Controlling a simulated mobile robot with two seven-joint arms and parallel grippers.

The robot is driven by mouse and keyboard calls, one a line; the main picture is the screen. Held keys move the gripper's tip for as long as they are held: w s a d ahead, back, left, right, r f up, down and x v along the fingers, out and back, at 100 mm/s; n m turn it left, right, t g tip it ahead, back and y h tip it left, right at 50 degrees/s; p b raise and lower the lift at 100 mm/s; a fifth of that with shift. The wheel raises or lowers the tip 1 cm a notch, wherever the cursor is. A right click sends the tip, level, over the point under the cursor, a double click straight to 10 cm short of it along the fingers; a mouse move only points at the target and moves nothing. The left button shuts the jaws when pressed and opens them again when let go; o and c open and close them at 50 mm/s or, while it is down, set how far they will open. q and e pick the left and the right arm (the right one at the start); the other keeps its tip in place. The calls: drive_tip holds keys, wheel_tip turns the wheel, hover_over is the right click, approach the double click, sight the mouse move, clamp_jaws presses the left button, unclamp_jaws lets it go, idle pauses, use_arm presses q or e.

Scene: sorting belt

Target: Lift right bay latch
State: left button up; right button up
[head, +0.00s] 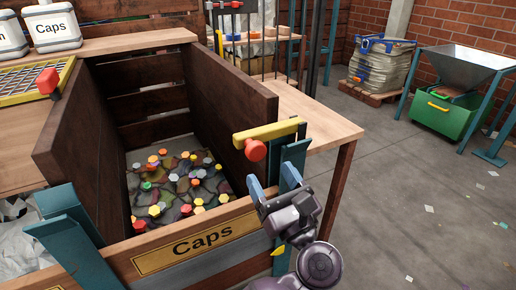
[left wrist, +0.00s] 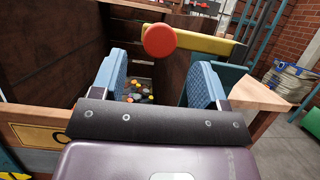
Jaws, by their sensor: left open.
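The right bay latch is a yellow bar (head: 268,132) with a red knob (head: 255,150), lying across the blue bracket (head: 293,155) at the right front corner of the Caps bay. In the left wrist view the red knob (left wrist: 160,39) and yellow bar (left wrist: 205,42) show beyond the fingers. My left gripper (head: 273,182) is open and empty, just below the knob in the head view. In the left wrist view its blue-padded fingers (left wrist: 155,80) are spread, with the knob above the gap between them, apart from both. My right gripper is not in view.
The bay holds many colored caps (head: 185,185) behind a front board labeled Caps (head: 200,240). Another red knob (head: 48,80) stands at the bay's left side. A wooden table (head: 315,120) lies right of the latch. The floor (head: 420,210) at right is mostly open.

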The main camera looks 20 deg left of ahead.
sight(258, 154)
use_arm(q)
drive_tip(key=x, duration=0.7)
drive_tip(key=shift+w, duration=0.1)
